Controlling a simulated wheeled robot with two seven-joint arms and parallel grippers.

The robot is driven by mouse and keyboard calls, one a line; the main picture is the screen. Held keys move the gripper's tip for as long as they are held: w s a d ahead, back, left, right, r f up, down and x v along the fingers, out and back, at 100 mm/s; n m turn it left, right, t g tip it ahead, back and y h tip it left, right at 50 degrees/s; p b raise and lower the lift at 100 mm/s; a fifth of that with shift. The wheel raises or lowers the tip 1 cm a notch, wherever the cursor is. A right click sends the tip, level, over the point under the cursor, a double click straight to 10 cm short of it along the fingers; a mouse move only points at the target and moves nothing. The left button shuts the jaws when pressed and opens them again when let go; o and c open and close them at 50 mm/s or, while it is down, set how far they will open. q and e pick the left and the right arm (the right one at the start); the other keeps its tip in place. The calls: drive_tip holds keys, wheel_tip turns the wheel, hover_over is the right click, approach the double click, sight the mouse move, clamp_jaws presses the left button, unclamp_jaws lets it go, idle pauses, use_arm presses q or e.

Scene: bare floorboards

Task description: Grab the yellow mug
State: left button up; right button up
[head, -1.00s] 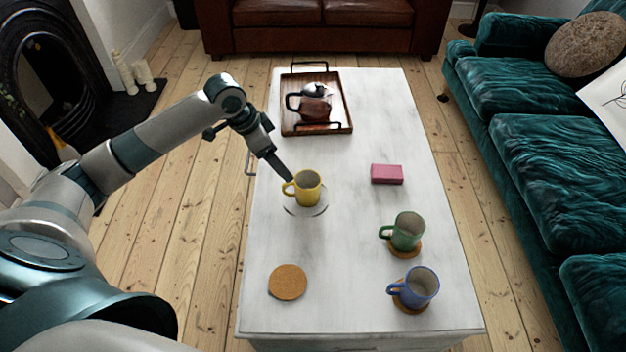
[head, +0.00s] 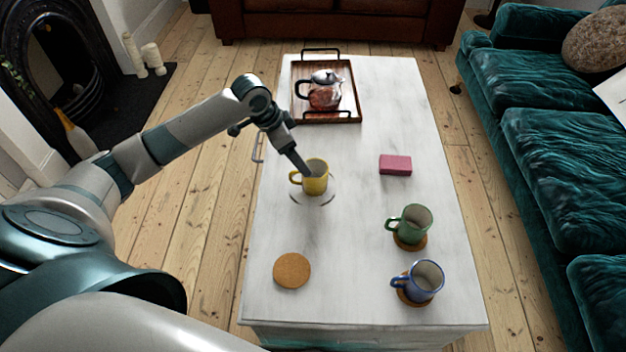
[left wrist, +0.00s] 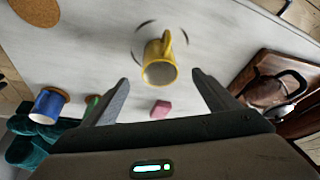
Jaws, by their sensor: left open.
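The yellow mug (head: 315,180) stands upright on the white table, on a thin ring-like mark or pale coaster, its handle toward the left in the head view. My left gripper (head: 306,170) is at the mug's far left side. In the left wrist view the mug (left wrist: 159,68) lies ahead of the two spread fingers of my left gripper (left wrist: 160,88), with nothing between them. The head view does not show clearly whether a finger touches the mug. My right gripper is not in view.
A wooden tray (head: 299,116) with a glass teapot (head: 325,95) stands at the table's far end. A pink block (head: 395,165), a green mug (head: 412,222), a blue mug (head: 424,281) and an empty cork coaster (head: 292,270) are on the table (head: 350,260). A teal sofa (head: 540,140) is at right.

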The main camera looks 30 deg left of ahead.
sight(309, 178)
use_arm(q)
drive_tip(key=x, duration=0.6)
drive_tip(key=shift+f, duration=0.35)
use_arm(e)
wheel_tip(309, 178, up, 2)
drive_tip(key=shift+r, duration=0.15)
use_arm(q)
drive_tip(key=shift+w+d, duration=0.1)
drive_tip(key=shift+d, duration=0.05)
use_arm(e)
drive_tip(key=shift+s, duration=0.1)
use_arm(q)
drive_tip(key=shift+w+d+f+b, duration=0.2)
drive_tip(key=shift+d+f+b, duration=0.1)
drive_tip(key=shift+f, duration=0.15)
drive_tip(key=x, duration=0.3)
drive_tip(key=shift+w+d+f, duration=0.15)
drive_tip(key=shift+f, duration=0.3)
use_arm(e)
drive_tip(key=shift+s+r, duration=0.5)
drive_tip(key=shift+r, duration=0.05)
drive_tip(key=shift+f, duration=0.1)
